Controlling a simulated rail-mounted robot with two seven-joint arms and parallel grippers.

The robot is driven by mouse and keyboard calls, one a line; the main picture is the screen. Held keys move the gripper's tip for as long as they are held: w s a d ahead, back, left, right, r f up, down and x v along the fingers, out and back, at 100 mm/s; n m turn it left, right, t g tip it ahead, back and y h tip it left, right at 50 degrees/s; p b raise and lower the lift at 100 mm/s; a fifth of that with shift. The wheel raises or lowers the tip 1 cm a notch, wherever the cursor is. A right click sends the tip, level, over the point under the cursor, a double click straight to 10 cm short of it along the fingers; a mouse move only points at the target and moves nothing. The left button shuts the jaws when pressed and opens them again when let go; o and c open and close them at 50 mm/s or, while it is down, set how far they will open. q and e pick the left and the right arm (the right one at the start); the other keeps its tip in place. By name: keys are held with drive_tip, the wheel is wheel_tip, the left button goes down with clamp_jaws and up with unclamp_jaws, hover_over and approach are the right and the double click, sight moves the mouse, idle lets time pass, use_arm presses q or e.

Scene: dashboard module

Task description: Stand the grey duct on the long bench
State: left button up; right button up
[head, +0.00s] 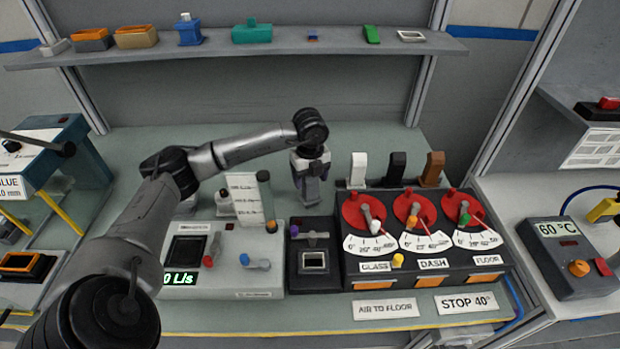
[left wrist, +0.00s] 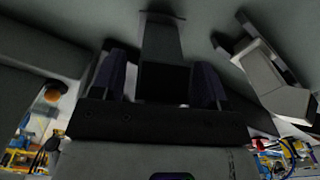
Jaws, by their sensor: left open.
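My left gripper (head: 311,180) points down over the back of the long bench (head: 345,140), behind the dial panel and to the left of the white duct. Its jaws are open. In the left wrist view, its two dark purple fingers (left wrist: 164,80) are on either side of a grey block-like piece, which looks like the grey duct (left wrist: 163,45). In the head view, the grey duct (head: 310,192) shows low between the fingers and appears upright on the bench. The gripper hides its upper part, and I cannot tell whether the fingers touch it. My right gripper is not in view.
White (head: 357,168), black (head: 396,168) and brown (head: 434,168) ducts stand behind the dial panel (head: 425,245). The white duct also shows in the left wrist view (left wrist: 265,75). A flow meter box (head: 225,262) is at front left. A shelf (head: 285,43) with small parts runs above.

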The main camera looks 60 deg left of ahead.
use_arm(q)
wheel_tip(320, 180, up, 12)
drive_tip(key=shift+f+p, duration=0.15)
drive_tip(key=shift+p, duration=0.85)
